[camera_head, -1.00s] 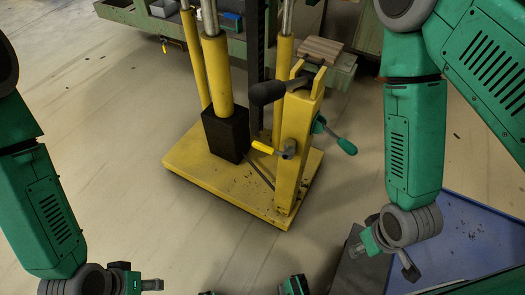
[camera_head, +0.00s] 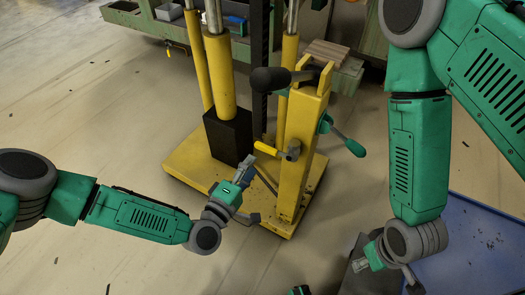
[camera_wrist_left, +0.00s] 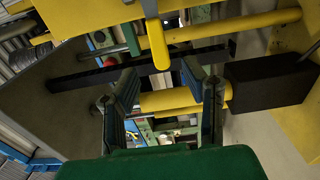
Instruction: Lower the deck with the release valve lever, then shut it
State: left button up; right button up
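The yellow lift has a short yellow lever (camera_head: 268,148) on a grey pivot at its post; I take it as the release valve lever. It shows in the wrist view as a yellow bar (camera_wrist_left: 157,45). My left gripper (camera_head: 248,166) is just below and left of the lever in the head view. In the left wrist view its fingers (camera_wrist_left: 160,82) are spread, with nothing between them; the lever's end lies ahead in line with the gap, contact not visible. My right gripper (camera_head: 360,264) hangs at lower right, its fingers unclear. The deck is not visible in the head view.
A black-gripped handle (camera_head: 270,80) sits above the lever, and a green-knobbed lever (camera_head: 343,138) on the post's right side. The yellow base plate (camera_head: 190,165) carries a black block (camera_head: 229,135). A blue surface (camera_head: 470,250) lies at lower right. Floor left of the base is clear.

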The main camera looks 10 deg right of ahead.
aim_at(265, 151)
pick_arm(q)
jog(key=x, duration=0.3)
jog(key=b+x, duration=0.1)
jog(key=x, duration=0.2)
jog(key=shift+d+f, duration=0.1)
jog(key=shift+d, duration=0.35)
jog(key=shift+w, duration=0.2)
jog(key=shift+w+a, duration=0.15)
jog(key=shift+w, duration=0.05)
pick_arm(e)
jog(key=shift+d+f, duration=0.1)
jog(key=shift+f, duration=0.7)
pick_arm(q)
jog(key=shift+d, duration=0.4)
grip_shut()
pick_arm(e)
jog(key=shift+d+f, duration=0.1)
jog(key=shift+d, duration=0.2)
